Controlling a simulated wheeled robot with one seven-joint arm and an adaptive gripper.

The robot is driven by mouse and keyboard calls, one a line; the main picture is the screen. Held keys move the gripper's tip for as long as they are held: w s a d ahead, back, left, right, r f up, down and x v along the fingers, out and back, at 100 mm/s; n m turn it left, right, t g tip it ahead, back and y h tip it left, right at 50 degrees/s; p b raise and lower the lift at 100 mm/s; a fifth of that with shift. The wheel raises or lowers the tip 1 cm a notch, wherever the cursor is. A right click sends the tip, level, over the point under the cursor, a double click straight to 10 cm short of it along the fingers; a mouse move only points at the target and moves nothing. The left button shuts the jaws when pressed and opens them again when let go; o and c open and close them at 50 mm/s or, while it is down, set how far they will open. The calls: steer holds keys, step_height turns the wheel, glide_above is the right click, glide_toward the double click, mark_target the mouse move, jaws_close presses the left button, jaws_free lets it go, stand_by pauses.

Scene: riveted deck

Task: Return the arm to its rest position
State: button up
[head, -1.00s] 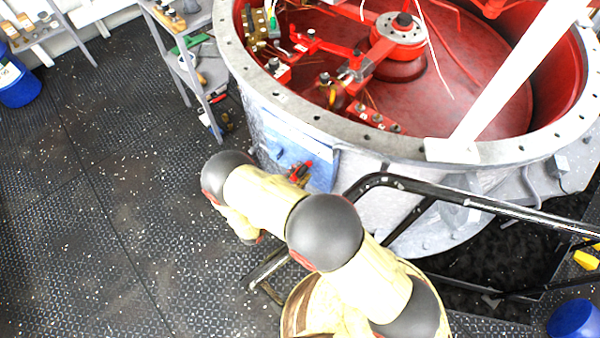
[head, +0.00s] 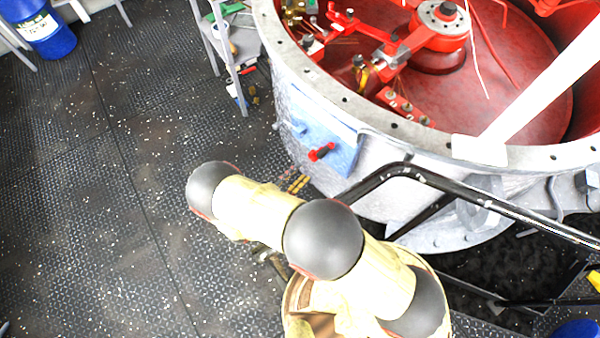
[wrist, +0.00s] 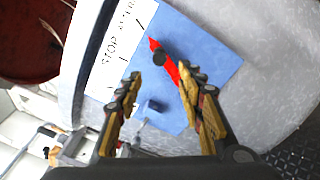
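My gripper (wrist: 160,86) is open, with nothing between its two yellow-padded fingers in the wrist view. In the head view, the finger tips (head: 298,184) show just past my bent arm, and the rest of the gripper is hidden behind it. A blue panel (wrist: 212,55) is on the side of a large grey tank, and it also shows in the head view (head: 344,157). A red handle with a black part (wrist: 168,66) is on this panel; it also shows in the head view (head: 322,152). The fingers appear apart from the handle.
The round tank (head: 375,118) has a red interior with machinery. A black rail (head: 480,200) runs in front of it, close to my arm's right side. A grey shelf (head: 233,50) and a blue bin (head: 45,35) stand at the back left. The deck floor (head: 90,200) at left is clear.

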stand_by(0.4)
steer(key=s+d+f+n+g+h, duration=0.1)
steer(key=s+d+f+n+g, duration=0.15)
steer(key=s+d, duration=0.2)
steer(key=s+d+r+m+g, duration=0.3)
steer(key=s+r+g, duration=0.3)
steer(key=g, duration=0.2)
step_height(320, 180, up, 24)
steer(key=s+d+m+g+y, duration=0.15)
steer(key=m+g+y, duration=0.25)
steer(key=m+y, duration=0.6)
steer(key=s+d+r+m+t+y, duration=0.1)
steer(key=d+r+m+t, duration=0.1)
steer(key=d+r, duration=0.3)
steer(key=s+d+r+m+t+y, duration=0.1)
steer(key=d+r+t, duration=0.4)
steer(key=r, duration=0.7)
steer(key=shift+d+r+m+y, duration=0.25)
steer(key=shift+d+m+y, duration=0.4)
steer(key=shift+m, duration=0.6)
